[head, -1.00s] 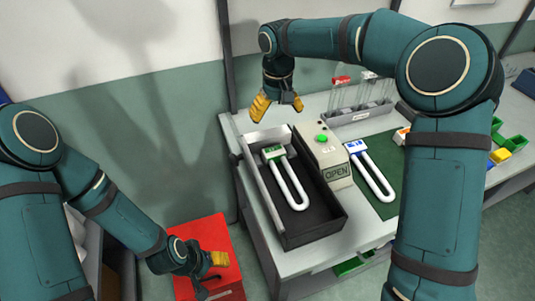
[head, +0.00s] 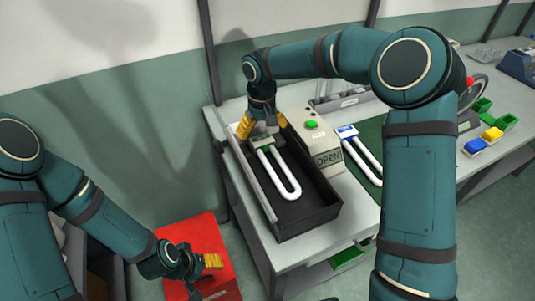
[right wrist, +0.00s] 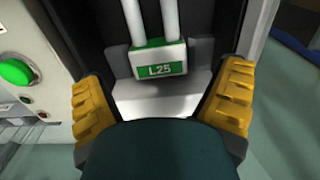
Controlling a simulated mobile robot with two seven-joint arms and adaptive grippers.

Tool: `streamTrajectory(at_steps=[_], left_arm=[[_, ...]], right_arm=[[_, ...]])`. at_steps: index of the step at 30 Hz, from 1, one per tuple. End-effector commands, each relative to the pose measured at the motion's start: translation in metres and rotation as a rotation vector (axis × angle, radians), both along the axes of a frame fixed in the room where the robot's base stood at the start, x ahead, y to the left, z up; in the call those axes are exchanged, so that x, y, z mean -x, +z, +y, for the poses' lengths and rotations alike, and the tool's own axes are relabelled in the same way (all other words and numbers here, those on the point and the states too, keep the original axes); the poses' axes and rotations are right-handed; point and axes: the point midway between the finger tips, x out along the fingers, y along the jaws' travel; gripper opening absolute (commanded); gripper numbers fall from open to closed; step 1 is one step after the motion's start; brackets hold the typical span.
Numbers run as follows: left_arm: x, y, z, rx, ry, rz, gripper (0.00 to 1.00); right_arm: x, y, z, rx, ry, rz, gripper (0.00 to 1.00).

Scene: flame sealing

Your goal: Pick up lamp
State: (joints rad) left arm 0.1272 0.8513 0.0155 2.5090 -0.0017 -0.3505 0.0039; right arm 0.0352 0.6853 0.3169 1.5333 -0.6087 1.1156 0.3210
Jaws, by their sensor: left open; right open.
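A white U-shaped lamp with a green base (head: 283,172) lies in the black tray (head: 315,213). In the right wrist view its base is marked L25 (right wrist: 160,68), with two white tubes running up. My right gripper (head: 262,130) is open above the base end of this lamp. In the right wrist view its yellow fingers (right wrist: 160,100) stand apart on either side of the base, not closed on it. A second U-shaped lamp with a blue base (head: 362,155) lies on a green mat, partly hidden by my right arm. My left gripper (head: 208,276) is open and empty above a red surface.
A grey box with a green button (head: 311,125) and an OPEN sign stands right beside the tray; the button also shows in the right wrist view (right wrist: 16,71). A rack (head: 338,100) is behind it. Green, blue and yellow bins (head: 483,140) sit at the right.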

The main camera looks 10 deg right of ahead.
Motion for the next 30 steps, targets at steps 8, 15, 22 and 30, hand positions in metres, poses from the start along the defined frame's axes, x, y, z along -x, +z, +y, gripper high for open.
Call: streamTrajectory(at_steps=[8, 15, 22, 30], left_arm=[[-0.002, -0.010, 0.000, -0.001, 0.001, -0.005, 0.63], [-0.003, -0.014, 0.000, -0.001, 0.002, -0.008, 0.63], [-0.003, -0.014, 0.000, -0.001, 0.002, -0.008, 0.63], [-0.003, -0.014, 0.000, -0.001, 0.002, -0.007, 0.63]], right_arm=[[0.004, -0.031, -0.004, 0.000, 0.000, 0.003, 0.92], [0.004, -0.052, -0.004, 0.000, 0.001, 0.000, 0.92], [0.003, -0.051, -0.004, 0.000, 0.001, 0.000, 0.69], [0.003, -0.051, -0.004, 0.000, 0.001, -0.001, 0.28]])
